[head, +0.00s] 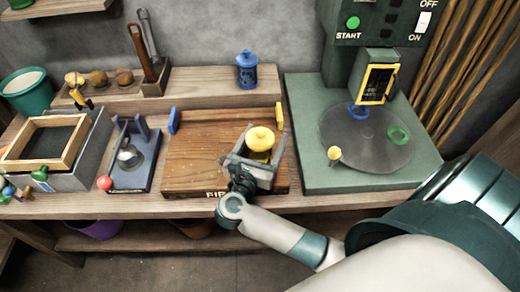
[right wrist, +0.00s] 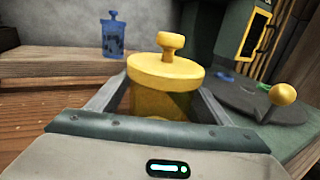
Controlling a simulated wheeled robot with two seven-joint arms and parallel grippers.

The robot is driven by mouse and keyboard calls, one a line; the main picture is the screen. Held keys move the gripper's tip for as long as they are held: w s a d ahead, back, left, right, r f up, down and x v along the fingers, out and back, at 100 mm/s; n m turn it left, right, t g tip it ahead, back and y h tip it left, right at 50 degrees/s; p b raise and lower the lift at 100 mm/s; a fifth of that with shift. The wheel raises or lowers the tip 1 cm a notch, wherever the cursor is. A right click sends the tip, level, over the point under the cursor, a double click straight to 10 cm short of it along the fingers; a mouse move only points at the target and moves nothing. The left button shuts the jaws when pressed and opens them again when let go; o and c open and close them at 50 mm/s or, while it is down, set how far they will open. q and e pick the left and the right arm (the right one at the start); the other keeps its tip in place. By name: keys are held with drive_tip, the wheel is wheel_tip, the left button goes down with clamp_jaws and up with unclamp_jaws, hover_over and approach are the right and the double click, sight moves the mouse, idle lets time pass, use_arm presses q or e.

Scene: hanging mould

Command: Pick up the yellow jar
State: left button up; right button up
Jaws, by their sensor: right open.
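The yellow jar (head: 260,142), with a knobbed lid, stands upright on the brown wooden board (head: 200,150) at the middle of the bench. My right gripper (head: 265,155) is open, with its two fingers on either side of the jar. In the right wrist view the jar (right wrist: 165,85) sits between the fingers, its lid above them; its lower part is hidden by the gripper body. I cannot tell whether the fingers touch it. My left gripper is in neither view.
A blue jar (head: 246,70) stands on the raised shelf behind. A green machine (head: 310,170) with a round plate and a yellow-knobbed lever (head: 334,154) is to the right. A blue stand (head: 130,160) and a framed box (head: 45,150) are to the left.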

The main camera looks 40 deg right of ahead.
drive_tip(key=shift+c, duration=0.2)
drive_tip(key=c, duration=1.4)
drive_tip(key=shift+o, duration=0.2)
